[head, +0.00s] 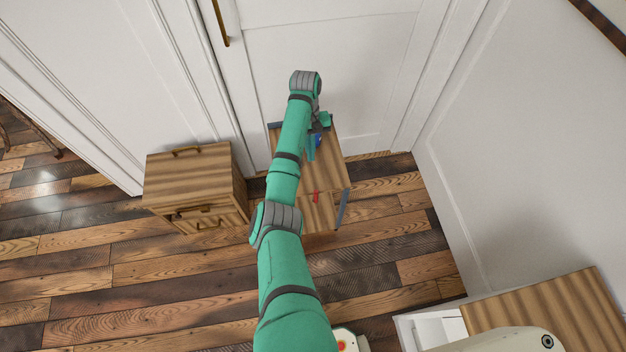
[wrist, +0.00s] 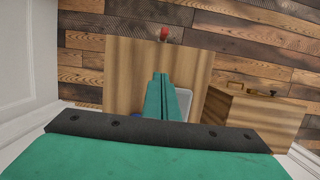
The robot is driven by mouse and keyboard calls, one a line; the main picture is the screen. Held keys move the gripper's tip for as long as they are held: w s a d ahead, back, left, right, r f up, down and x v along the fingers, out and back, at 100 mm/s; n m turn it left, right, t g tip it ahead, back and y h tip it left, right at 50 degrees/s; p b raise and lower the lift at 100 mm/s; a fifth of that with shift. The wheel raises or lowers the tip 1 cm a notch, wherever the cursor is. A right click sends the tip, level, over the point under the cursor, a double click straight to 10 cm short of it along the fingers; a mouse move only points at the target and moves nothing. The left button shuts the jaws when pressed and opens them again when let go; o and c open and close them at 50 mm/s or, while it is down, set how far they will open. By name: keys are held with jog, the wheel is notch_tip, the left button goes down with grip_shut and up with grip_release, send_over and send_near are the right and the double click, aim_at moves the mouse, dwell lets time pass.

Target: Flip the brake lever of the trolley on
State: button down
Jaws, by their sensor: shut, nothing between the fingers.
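The trolley (head: 335,172) has a wooden top and stands against the white door panel. In the wrist view the red lever (wrist: 164,34) sticks out past the far edge of the trolley top (wrist: 125,75). My gripper (head: 311,156) is over the trolley top, behind the lever and apart from it. In the wrist view my gripper (wrist: 161,78) has its teal fingers together, with nothing between them, pointing towards the lever. My arm hides the trolley's left side in the head view. I cannot tell the lever's setting.
A blue object (head: 319,140) and, in the wrist view, a pale tray (wrist: 186,104) are by my fingers on the trolley. A wooden cabinet (head: 195,185) stands left of the trolley. A white wall (head: 520,150) is at the right. Plank floor (head: 390,245) in front is clear.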

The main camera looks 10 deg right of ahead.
aim_at(316, 196)
jog(key=x, duration=1)
jog(key=shift+s, duration=0.2)
jog(key=shift+s+d+f, duration=0.1)
jog(key=shift+s, duration=1.85)
